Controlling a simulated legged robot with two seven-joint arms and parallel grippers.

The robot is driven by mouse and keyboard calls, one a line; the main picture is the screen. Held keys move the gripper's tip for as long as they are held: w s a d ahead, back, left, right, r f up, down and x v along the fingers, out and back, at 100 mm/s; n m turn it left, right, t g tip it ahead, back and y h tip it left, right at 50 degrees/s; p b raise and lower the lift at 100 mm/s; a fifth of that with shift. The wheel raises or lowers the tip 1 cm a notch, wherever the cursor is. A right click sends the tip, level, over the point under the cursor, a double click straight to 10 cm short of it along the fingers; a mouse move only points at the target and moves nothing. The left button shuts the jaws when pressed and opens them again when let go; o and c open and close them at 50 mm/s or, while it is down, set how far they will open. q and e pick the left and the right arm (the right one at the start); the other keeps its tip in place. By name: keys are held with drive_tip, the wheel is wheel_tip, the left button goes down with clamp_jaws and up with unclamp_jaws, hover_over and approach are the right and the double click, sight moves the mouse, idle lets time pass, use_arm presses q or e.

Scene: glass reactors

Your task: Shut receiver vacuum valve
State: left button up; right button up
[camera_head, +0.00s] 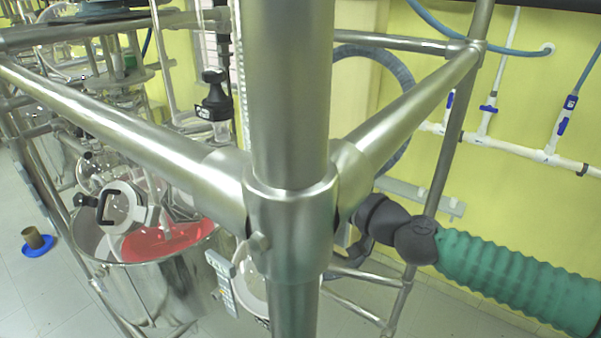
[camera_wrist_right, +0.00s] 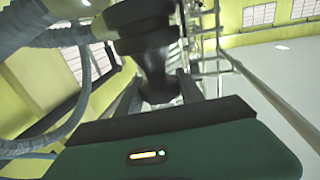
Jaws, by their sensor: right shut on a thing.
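My right gripper (camera_wrist_right: 157,86) shows in the right wrist view, its two dark fingers rising from the dark green body on either side of a black, knob-like part (camera_wrist_right: 150,45). The fingers are shut on this part, and its lower end sits between them. I cannot tell for sure from this view whether it is the receiver vacuum valve's handle. In the head view a black valve-like fitting (camera_head: 214,96) stands upright on glassware left of the thick post. No gripper shows clearly in the head view, and the post hides much of the middle. My left gripper is not in view.
A thick metal post (camera_head: 287,100) and rails (camera_head: 120,125) cross close in front. A vessel with red contents (camera_head: 165,240) stands lower left. White wall pipes with blue valves (camera_head: 562,126) are at right. Grey ribbed hoses (camera_wrist_right: 60,40) lie left of my right gripper.

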drive_tip(key=shift+d+r, duration=0.1)
drive_tip(key=shift+r, duration=0.3)
drive_tip(key=o, duration=1.1)
drive_tip(key=shift+o, duration=1.3)
drive_tip(key=shift+s+d+f, duration=0.1)
drive_tip(key=shift+s+d, duration=0.05)
drive_tip(key=shift+s, duration=0.05)
drive_tip(key=shift+d+f, duration=0.1)
